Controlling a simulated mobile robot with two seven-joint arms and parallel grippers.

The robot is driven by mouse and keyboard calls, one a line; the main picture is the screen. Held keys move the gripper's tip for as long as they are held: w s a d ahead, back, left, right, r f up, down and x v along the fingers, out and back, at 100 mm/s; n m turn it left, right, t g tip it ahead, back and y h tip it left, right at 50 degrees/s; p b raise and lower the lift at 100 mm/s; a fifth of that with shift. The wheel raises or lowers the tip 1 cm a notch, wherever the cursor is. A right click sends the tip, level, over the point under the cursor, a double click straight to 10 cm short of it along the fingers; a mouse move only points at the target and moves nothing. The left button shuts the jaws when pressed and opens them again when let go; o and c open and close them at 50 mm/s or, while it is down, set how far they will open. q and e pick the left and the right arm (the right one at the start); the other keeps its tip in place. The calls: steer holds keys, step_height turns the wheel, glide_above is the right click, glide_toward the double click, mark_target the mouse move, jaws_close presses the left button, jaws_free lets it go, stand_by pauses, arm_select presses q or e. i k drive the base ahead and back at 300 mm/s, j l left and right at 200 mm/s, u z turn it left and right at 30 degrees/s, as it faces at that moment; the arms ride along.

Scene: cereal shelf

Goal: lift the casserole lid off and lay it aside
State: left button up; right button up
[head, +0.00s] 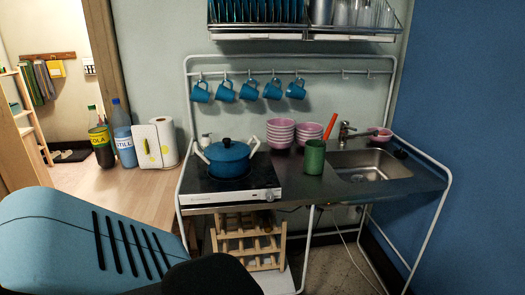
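Pale handles stick up at the left and right of the pot. Neither of my grippers shows in the head view, and nothing touches the lid.
Pink bowl stacks (281,133) and a green cup (314,157) holding an orange-handled tool stand right of the cooktop, before the sink (370,165). Bottles (124,147) and a paper towel roll (168,141) stand left. Blue mugs (226,92) hang above.

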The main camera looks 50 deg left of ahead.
mark_target(228, 150)
steer(key=k+j, duration=0.4)
steer(key=j, duration=0.2)
steer(key=k+j, duration=0.4)
steer(key=j, duration=0.15)
